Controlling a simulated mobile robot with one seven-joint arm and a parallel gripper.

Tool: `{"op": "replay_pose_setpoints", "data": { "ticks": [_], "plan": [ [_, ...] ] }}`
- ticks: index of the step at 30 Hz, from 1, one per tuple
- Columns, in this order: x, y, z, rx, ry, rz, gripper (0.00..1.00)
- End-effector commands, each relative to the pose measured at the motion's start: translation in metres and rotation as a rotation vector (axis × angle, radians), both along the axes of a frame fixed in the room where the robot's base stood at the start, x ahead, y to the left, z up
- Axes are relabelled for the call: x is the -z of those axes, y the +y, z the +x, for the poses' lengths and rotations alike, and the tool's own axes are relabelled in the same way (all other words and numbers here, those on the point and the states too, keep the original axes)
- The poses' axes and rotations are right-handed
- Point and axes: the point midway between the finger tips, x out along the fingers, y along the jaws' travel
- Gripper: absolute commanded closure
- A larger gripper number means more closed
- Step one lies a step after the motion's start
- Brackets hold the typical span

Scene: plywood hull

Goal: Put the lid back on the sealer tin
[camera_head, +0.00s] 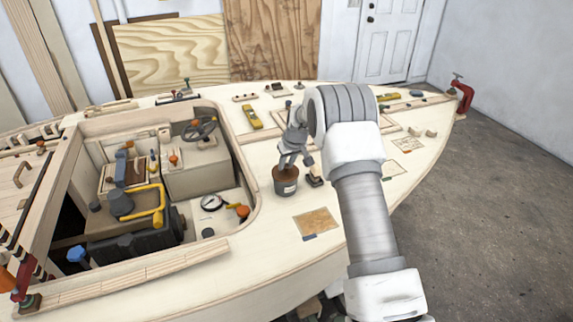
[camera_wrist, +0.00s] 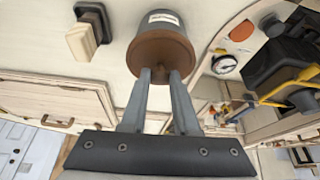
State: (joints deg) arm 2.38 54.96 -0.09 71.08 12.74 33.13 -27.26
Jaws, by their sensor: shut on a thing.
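The sealer tin (camera_head: 286,188) stands upright on the pale deck, right of the cockpit opening. It is a dark grey round tin with a white label, and in the wrist view its side (camera_wrist: 181,24) shows beyond the lid. The brown lid (camera_wrist: 150,58) is at the tin's mouth and looks in line with it. I cannot tell whether it is fully seated. In the head view my gripper (camera_head: 288,158) is directly above the tin.
A dark block with a wooden handle (camera_head: 315,177) stands close to the tin's right. A sandpaper sheet (camera_head: 316,221) lies in front. The cockpit (camera_head: 208,228) at left holds tools and a gauge. A yellow tool (camera_head: 252,117) lies farther back.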

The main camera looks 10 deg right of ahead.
Motion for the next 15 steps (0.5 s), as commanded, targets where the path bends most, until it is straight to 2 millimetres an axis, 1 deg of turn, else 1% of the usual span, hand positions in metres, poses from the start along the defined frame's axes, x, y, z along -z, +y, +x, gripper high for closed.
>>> {"op": "replay_pose_setpoints", "data": {
  "ticks": [13,14,15],
  "plan": [
    [0.0001,0.0,0.0001,0.0,0.0,0.0,1.0],
    [0.0001,0.0,0.0001,0.0,0.0,0.0,0.69],
    [0.0001,0.0,0.0001,0.0,0.0,0.0,0.62]
  ]
}}
